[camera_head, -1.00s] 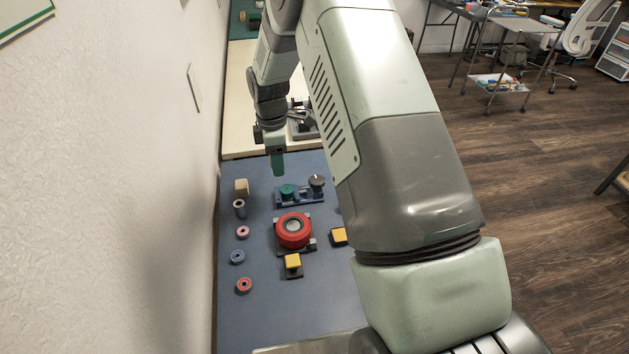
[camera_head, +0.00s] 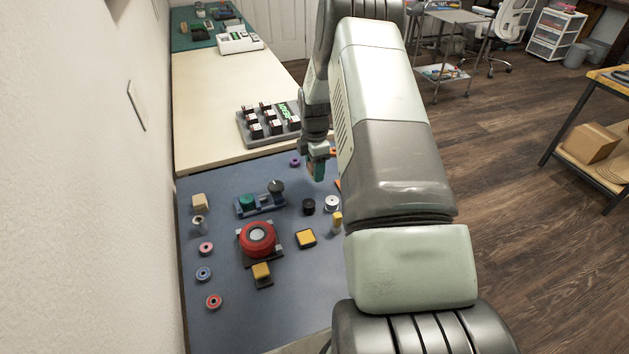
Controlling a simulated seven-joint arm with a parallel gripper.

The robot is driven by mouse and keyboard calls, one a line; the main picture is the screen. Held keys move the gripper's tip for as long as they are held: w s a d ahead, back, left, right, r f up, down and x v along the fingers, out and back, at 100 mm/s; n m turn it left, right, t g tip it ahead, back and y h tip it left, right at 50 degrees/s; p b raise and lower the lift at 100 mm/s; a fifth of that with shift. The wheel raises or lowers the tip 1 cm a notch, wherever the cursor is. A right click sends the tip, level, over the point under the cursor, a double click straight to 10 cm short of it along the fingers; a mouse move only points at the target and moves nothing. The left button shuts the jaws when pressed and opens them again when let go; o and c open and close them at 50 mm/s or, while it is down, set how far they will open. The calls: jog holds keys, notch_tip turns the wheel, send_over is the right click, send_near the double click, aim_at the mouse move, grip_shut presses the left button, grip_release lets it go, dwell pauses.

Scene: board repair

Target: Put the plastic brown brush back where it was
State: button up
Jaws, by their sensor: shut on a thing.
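My gripper (camera_head: 317,170) hangs above the far right part of the blue mat (camera_head: 225,330), pointing down. It is shut on a small, partly hidden thing. A bit of brown shows between the greenish fingers, which fits the brown brush, but its shape is too small to make out. No other brush can be made out with certainty on the mat or on the far green mat (camera_head: 182,42).
On the blue mat stand a red round device (camera_head: 258,238), a blue fixture (camera_head: 262,202), a tan block (camera_head: 199,201), several spools and yellow-topped blocks. Beyond lie a cream worktop (camera_head: 210,100), a grey tray of modules (camera_head: 268,122) and a white device (camera_head: 240,42). A wall bounds the left.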

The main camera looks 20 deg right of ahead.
aim_at(315, 187)
jog(key=shift+f, duration=2.45)
jog(key=shift+f, duration=0.1)
jog(key=o, duration=1)
notch_tip(315, 187, up, 12)
jog(key=shift+r, duration=0.1)
